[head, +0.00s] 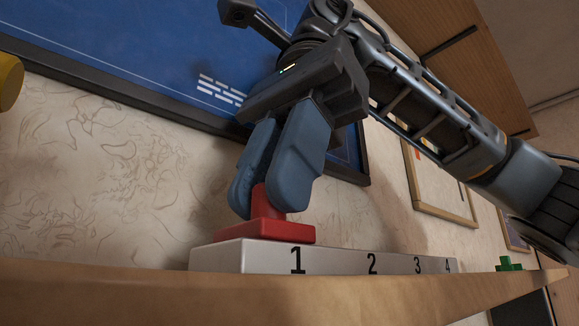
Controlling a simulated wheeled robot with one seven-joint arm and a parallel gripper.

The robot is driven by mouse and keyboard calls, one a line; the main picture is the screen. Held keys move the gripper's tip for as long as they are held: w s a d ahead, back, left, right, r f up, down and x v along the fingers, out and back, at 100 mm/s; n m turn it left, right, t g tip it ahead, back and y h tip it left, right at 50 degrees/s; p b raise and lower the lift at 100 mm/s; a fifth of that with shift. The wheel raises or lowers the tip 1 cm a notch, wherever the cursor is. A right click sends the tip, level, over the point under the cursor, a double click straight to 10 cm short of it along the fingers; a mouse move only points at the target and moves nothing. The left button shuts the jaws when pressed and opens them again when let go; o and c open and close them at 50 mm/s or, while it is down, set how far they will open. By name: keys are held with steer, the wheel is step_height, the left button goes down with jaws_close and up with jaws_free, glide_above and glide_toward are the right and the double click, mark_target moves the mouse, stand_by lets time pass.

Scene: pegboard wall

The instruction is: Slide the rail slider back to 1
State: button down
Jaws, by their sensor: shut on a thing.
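The red rail slider (268,231) sits on top of the pale rail (330,257), at its left end. The rail's front face carries the black numbers 1, 2, 3 and 4 from left to right. The slider's base lies above and slightly left of the number 1. My gripper (267,200) comes down from above, with its two blue-grey fingers shut on the slider's upright red knob. The fingers hide part of the knob.
The rail stands on a wooden shelf (330,295). A small green object (508,263) stands near the shelf's right end. A blue framed board (110,40) hangs on the patterned wall behind, with a yellow round thing (9,80) at far left.

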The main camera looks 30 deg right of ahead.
steer(key=c, duration=1)
jaws_free()
steer(key=shift+a, duration=0.25)
steer(key=shift+p+v, duration=0.4)
steer(key=shift+v, duration=3.55)
steer(key=shift+s+d, duration=0.1)
steer(key=shift+s, duration=0.05)
